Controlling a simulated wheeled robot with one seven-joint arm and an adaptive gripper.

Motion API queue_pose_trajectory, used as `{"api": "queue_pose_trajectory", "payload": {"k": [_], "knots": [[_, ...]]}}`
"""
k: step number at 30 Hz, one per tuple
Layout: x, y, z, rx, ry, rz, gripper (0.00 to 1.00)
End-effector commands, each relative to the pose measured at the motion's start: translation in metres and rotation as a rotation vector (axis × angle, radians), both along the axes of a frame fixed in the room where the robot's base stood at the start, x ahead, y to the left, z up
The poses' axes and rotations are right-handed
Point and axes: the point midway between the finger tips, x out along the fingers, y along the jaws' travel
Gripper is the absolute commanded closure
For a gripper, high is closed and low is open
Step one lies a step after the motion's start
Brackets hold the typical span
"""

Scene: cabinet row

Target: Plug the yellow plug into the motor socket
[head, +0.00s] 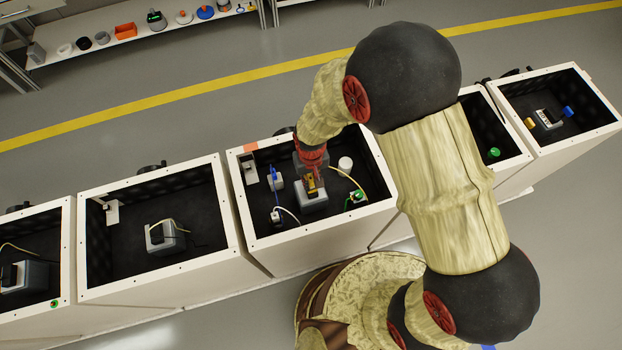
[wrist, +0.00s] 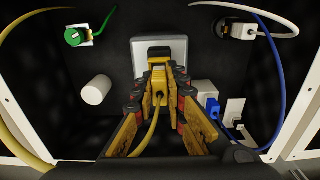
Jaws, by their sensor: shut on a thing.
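My gripper (head: 312,178) reaches down into the middle cabinet and is shut on the yellow plug (wrist: 159,82). In the wrist view the fingers (wrist: 160,88) close on the plug from both sides, and its yellow cable (wrist: 151,132) trails back toward me. The motor is a light grey box (wrist: 178,46) with a black socket (wrist: 159,54) on it. It also shows under my gripper in the head view (head: 311,199). The plug's front end is at the black socket, in line with it. I cannot tell whether it is seated inside.
Around the motor are a blue plug (wrist: 211,106) in a white block, a green plug (wrist: 74,37), a white plug (wrist: 243,32), a white cylinder (wrist: 97,90) and a wall plate (wrist: 234,113). Loose cables loop nearby. The cabinet's white rim (head: 325,228) surrounds the arm.

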Motion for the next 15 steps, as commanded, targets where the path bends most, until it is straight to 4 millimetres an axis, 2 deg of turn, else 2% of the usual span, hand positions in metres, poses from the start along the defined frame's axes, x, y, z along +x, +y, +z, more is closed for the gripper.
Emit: {"api": "queue_pose_trajectory", "payload": {"k": [9, 10, 15], "knots": [[-0.0001, -0.0001, -0.0081, 0.000, 0.000, 0.000, 1.00], [0.0000, 0.0000, -0.0076, 0.000, 0.000, 0.000, 0.86], [0.0000, 0.0000, -0.0071, 0.000, 0.000, 0.000, 0.76]]}}
